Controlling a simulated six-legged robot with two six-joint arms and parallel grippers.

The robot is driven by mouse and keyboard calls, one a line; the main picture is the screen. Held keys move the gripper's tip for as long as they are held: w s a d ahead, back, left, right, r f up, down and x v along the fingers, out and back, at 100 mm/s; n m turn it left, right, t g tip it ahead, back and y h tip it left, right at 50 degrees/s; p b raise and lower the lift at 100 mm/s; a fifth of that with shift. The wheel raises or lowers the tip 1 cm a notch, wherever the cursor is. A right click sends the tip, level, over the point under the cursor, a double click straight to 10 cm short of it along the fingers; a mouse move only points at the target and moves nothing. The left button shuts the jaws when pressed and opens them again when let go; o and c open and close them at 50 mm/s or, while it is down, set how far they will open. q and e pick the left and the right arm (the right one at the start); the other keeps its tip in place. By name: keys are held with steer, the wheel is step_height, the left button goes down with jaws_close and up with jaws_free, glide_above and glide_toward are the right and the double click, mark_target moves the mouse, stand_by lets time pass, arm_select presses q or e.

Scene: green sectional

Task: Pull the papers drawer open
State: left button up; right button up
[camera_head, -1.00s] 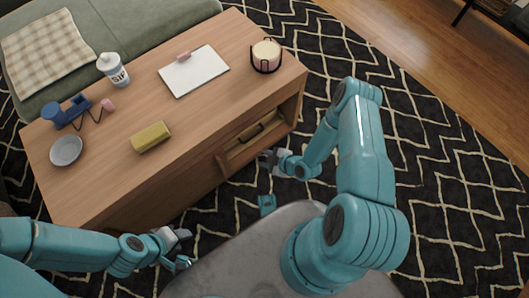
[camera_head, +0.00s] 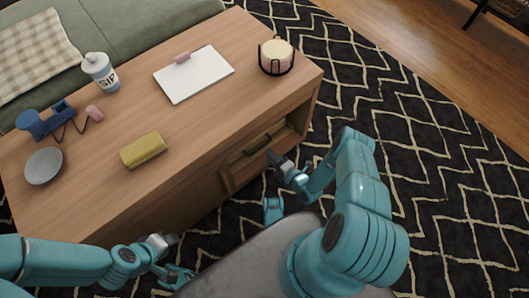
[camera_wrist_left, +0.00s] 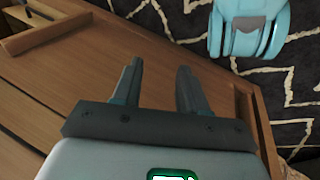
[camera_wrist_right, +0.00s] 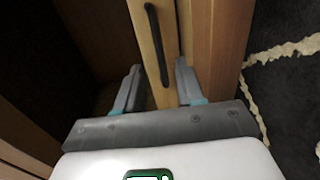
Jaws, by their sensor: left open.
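The drawer has a light wood front with a dark bar handle (camera_head: 257,145), low in the long side of the wooden table (camera_head: 205,125). Its papers, if any, cannot be seen. My right gripper (camera_head: 274,158) is beside the drawer front. In the right wrist view my right gripper (camera_wrist_right: 157,82) is open, and the dark handle (camera_wrist_right: 157,45) runs lengthwise ahead, between its two spread fingers. I see no grip on it. My left gripper (camera_head: 178,257) is open and empty near the table's front; its spread fingers show in the left wrist view (camera_wrist_left: 158,80).
On the tabletop are a white pad (camera_head: 195,75), a candle in a dark holder (camera_head: 276,57), a yellow block (camera_head: 143,150), a cup (camera_head: 100,72), a grey bowl (camera_head: 43,166) and a blue object (camera_head: 42,120). Patterned rug (camera_head: 430,150) lies clear at right.

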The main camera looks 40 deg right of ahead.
steer(key=b+x, duration=0.1)
steer(key=x, duration=0.3)
steer(key=shift+f, duration=0.1)
arm_select(q)
steer(key=shift+w+a+f+t, duration=0.1)
steer(key=shift+w+f+t, duration=0.05)
steer(key=shift+w+f, duration=0.3)
steer(key=shift+w+a+f+t, duration=0.1)
steer(key=shift+w+f+t, duration=0.1)
steer(key=shift+f, duration=0.35)
arm_select(e)
steer(key=shift+w, duration=0.35)
jaws_close()
arm_select(q)
steer(key=shift+s+d, duration=0.1)
arm_select(e)
steer(key=shift+s, duration=0.1)
